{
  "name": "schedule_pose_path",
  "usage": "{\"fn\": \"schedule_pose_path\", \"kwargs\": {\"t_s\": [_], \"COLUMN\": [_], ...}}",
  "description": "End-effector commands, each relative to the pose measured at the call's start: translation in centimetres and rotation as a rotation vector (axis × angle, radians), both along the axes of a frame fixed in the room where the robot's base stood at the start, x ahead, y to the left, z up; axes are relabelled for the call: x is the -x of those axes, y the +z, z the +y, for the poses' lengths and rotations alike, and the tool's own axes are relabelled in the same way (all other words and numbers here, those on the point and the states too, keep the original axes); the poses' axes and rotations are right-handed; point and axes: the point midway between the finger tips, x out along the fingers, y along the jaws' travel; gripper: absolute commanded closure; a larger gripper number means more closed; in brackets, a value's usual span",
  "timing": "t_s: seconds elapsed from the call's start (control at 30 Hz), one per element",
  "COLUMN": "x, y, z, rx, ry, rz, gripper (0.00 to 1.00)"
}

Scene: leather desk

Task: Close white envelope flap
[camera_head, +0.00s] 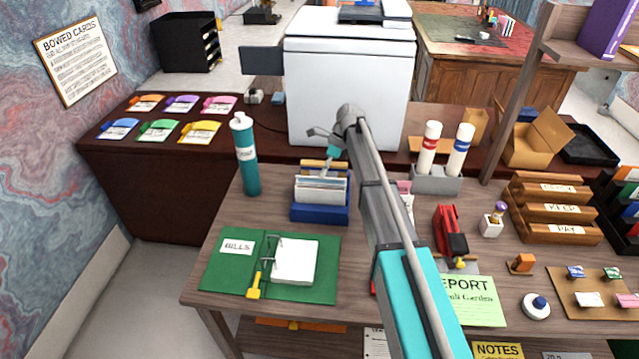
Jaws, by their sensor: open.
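A blue holder (320,213) stands on the wooden desk, left of my arm. White paper or envelopes (321,190) stand upright in it, with a brown piece behind them. I cannot tell for sure which of these is the white envelope, nor make out its flap. My arm reaches in from the bottom right, and my gripper (322,140) is above and behind the holder, near its top. It is small in view; it looks open, with nothing seen in it. My arm hides part of the desk to the right of the holder.
A teal bottle (246,155) stands left of the holder. A green binder (270,267) lies in front. Right of my arm are two white cylinders (445,148) in a grey stand, a red stapler-like object (450,229) and wooden trays (551,208). A white cabinet (347,80) stands behind.

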Motion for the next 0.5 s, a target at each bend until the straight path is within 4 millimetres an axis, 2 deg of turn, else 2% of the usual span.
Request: {"fn": "schedule_pose_path", "kwargs": {"t_s": [0.03, 0.2, 0.5], "x": [0.3, 0.7, 1.0], "y": [-0.8, -1.6, -2.1], "z": [0.2, 0.6, 0.9], "rx": [0.0, 0.0, 0.001], "ry": [0.0, -0.001, -0.002], "rz": [0.0, 0.0, 0.0], "gripper": [0.41, 0.41, 0.41]}}
